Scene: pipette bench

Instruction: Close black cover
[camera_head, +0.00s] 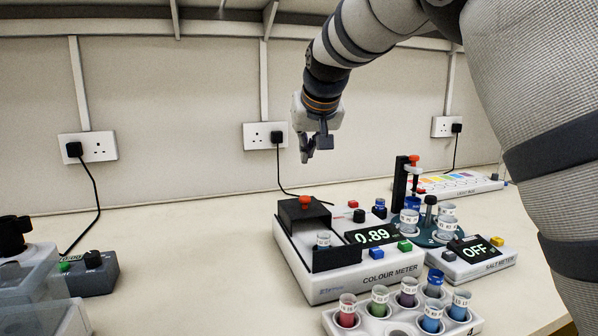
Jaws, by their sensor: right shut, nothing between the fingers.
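The colour meter (370,282) is a white device on the bench, with a display reading 0.89. Its black cover (304,213), with a red knob (305,202) on top, sits at the back left of the meter. A vial with a pale label (323,240) shows in front of the cover, in the uncovered black-edged well. My right gripper (308,151) is shut and empty, hanging in the air above the cover and apart from it. My left gripper is not in view.
A rack (377,326) with several coloured vials stands in front of the meter. A salt meter (478,262) showing OFF and a dark round carousel (425,237) stand to the right. Another device (90,275) is at the left. Bench between it and the meter is clear.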

